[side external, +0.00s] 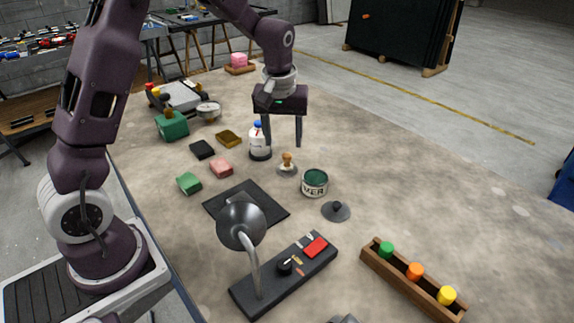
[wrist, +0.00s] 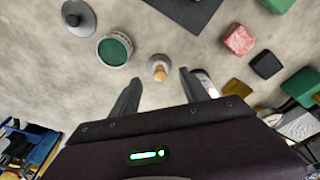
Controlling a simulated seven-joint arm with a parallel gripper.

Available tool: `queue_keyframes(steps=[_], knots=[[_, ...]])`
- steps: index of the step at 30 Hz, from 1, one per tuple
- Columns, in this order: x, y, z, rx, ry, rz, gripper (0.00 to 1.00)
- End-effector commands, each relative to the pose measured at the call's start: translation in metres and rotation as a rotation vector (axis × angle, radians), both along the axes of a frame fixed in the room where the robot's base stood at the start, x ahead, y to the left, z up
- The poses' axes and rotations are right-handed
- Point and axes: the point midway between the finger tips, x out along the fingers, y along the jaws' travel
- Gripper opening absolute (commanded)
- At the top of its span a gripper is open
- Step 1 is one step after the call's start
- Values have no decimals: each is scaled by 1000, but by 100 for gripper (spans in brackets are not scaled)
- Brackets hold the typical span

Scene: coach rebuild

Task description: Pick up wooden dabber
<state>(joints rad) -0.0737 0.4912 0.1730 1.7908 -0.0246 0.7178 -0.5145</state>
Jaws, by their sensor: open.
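The wooden dabber (side external: 287,159) has a small tan knob and stands upright on a round pale grey base on the worktop. It also shows in the wrist view (wrist: 160,71), a little beyond and between my fingertips. My gripper (side external: 285,147) is open and empty, pointing down above and slightly behind the dabber in the side view. In the wrist view my gripper (wrist: 159,77) has one finger on each side of the dabber's line, with no contact visible. Nothing hides the dabber.
A white bottle with a blue cap (side external: 259,146) stands close beside the left finger in the side view. A green-topped tin (side external: 315,185) and a grey lid with a knob (side external: 336,211) lie to the right. Several coloured blocks lie left. A lamp (side external: 241,222) stands in front.

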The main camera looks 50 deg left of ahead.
Motion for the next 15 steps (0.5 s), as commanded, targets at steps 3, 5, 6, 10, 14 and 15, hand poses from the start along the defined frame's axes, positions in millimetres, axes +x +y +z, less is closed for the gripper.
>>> queue_keyframes(steps=[3,5,6,10,14,15], knots=[[9,8,-22,6,20,36,54],[11,10,-30,7,22,39,54],[11,10,-35,6,23,39,54],[18,13,-55,5,24,37,54],[26,17,-78,6,23,36,54],[26,17,-83,6,23,36,54]])
